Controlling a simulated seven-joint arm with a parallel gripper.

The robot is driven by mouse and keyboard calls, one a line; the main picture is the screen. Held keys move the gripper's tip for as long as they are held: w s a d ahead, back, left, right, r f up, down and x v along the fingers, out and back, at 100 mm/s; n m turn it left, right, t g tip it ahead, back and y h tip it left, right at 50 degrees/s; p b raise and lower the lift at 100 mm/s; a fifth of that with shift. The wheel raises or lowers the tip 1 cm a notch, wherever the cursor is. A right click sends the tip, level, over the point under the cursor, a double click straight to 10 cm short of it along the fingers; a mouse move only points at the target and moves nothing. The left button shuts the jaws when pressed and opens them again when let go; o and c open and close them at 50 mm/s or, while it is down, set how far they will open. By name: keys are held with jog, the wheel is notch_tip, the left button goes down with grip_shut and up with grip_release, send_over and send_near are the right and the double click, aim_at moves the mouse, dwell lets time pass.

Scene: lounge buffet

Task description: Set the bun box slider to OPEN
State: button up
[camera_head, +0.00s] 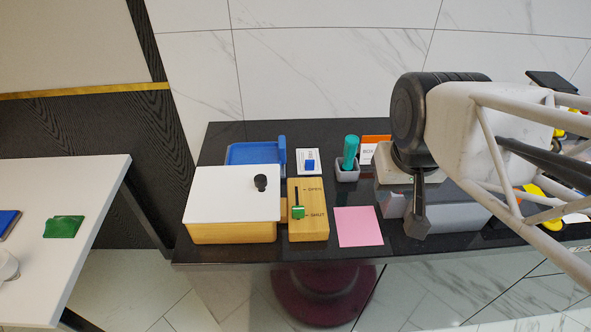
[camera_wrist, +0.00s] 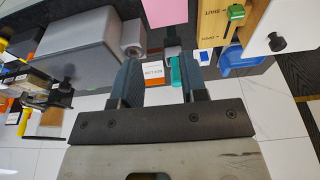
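The bun box (camera_head: 232,228) is wooden with a white lid (camera_head: 225,195) and a black knob. It stands on the dark counter. A wooden slider panel (camera_head: 308,225) is at its right side, with a dark slot. The green slider (camera_head: 298,212) sits at the near end of the slot, beside the SHUT label; the other label is at the far end. The slider also shows at the top of the wrist view (camera_wrist: 236,12). My gripper (camera_head: 418,225) is to the right of the panel, apart from it. In the wrist view its fingers (camera_wrist: 160,65) are apart with nothing gripped.
A pink sheet (camera_head: 358,227) lies between panel and gripper. Behind are a blue tray (camera_head: 250,153), a card with a blue block (camera_head: 309,164), and a teal cylinder (camera_head: 350,150) in a grey cup. A grey box (camera_head: 455,212) is under my arm. A white table (camera_head: 95,190) stands left.

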jog(key=w+a+f+g, duration=0.1)
jog(key=w+a+f, duration=0.4)
jog(key=w+a, duration=0.2)
jog(key=g, duration=0.2)
send_over(298, 209)
notch_tip(298, 209, down, 6)
jog(key=shift+r, duration=0.2)
jog(key=shift+f, duration=0.15)
jog(key=shift+f, duration=3.75)
jog(key=shift+c, duration=0.3)
grip_shut()
